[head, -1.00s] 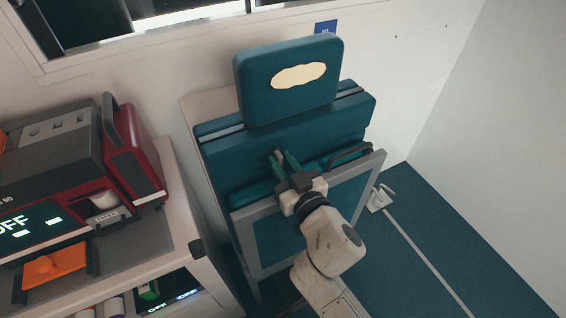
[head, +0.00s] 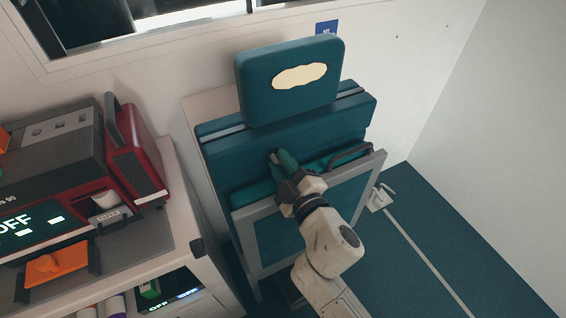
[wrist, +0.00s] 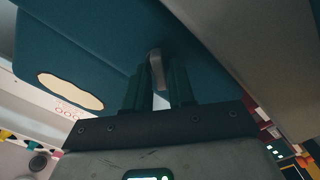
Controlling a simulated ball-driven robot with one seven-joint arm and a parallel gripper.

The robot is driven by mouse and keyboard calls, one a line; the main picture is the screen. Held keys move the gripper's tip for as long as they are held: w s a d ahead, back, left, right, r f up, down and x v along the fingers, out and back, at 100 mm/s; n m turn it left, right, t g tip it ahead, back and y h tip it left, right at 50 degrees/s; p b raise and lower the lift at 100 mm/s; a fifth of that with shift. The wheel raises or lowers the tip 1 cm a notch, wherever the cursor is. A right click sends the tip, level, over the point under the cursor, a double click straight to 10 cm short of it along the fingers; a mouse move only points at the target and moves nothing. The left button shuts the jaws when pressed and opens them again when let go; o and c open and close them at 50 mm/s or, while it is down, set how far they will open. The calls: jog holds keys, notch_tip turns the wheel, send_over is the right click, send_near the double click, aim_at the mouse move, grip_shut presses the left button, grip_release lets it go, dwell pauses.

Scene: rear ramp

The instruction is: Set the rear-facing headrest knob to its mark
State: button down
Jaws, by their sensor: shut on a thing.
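The teal headrest (head: 290,100) with a cream oval patch stands above the teal seat back; it also shows in the wrist view (wrist: 110,55). My gripper (head: 279,158) reaches up to the seat back just below the headrest. In the wrist view its two dark green fingers (wrist: 159,78) are shut on a small grey knob (wrist: 155,62), which sticks up between them. In the head view the fingers hide most of the knob. I cannot make out its mark in either view.
A red and grey device (head: 135,150) stands on a cabinet at the left. A dark handle (head: 350,154) sits on the seat's grey frame, right of my gripper. A white wall lies behind. The teal floor (head: 455,225) at the right is mostly clear.

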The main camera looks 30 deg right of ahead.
jog(key=n, duration=0.4)
jog(key=shift+w+a+r+n, duration=0.1)
jog(key=shift+r+n, duration=0.1)
jog(key=shift+n, duration=0.1)
jog(key=shift+f+n+p, duration=0.1)
jog(key=shift+n+p, duration=0.3)
jog(key=shift+n, duration=1.1)
jog(key=c, duration=1.2)
grip_release()
jog(key=shift+f, duration=0.15)
jog(key=shift+o, duration=0.2)
jog(key=shift+s+f, duration=0.1)
jog(key=shift+s, duration=0.15)
jog(key=s+b, duration=0.3)
jog(key=s, duration=0.7)
